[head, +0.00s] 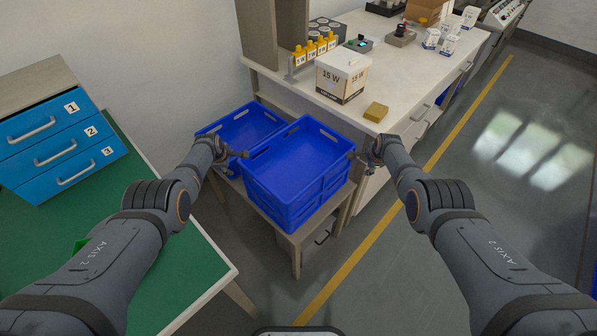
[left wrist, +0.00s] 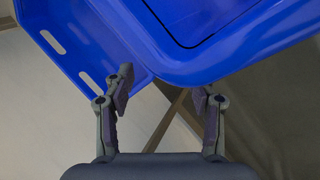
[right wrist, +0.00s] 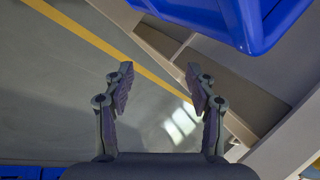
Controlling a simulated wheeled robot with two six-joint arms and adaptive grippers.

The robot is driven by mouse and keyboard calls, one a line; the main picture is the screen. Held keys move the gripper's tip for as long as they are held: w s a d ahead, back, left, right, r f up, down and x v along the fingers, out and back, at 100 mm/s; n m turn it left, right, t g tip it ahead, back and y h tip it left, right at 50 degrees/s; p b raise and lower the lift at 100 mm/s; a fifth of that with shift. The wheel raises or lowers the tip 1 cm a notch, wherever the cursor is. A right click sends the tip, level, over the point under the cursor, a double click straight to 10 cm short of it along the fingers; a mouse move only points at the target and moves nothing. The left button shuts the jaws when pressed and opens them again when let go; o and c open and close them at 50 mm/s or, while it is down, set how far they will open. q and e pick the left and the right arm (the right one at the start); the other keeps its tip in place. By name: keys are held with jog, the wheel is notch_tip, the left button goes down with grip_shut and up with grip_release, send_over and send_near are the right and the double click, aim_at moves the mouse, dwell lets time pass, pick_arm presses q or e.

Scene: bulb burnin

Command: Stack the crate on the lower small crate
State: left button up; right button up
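A large blue crate (head: 292,158) with an open, empty top stands on a low wooden stand in the head view. Its side walls show layered edges, so a second crate may sit under it; I cannot tell for certain. Another blue crate (head: 240,128) stands to its left and behind, partly hidden. My left gripper (head: 240,155) is by the left wall of the front crate. It is open and empty in the left wrist view (left wrist: 163,95). My right gripper (head: 364,158) is at the right side of the crate. It is open and empty in the right wrist view (right wrist: 158,88).
The low wooden stand (head: 296,243) carries the crates. A white workbench (head: 405,75) behind holds a white box (head: 342,77), a yellow block (head: 376,112) and small bottles (head: 315,47). A green table (head: 125,205) with blue drawers (head: 60,150) stands left. Floor at right is open.

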pick_arm(q)
jog(key=o, duration=0.4)
pick_arm(e)
jog(key=o, duration=0.5)
jog(key=shift+d, duration=0.1)
pick_arm(q)
jog(key=shift+a, duration=0.1)
jog(key=s, duration=0.8)
jog(key=s+r, duration=0.1)
jog(key=s, duration=0.3)
jog(key=shift+s, duration=0.3)
pick_arm(e)
jog(key=shift+r, duration=0.1)
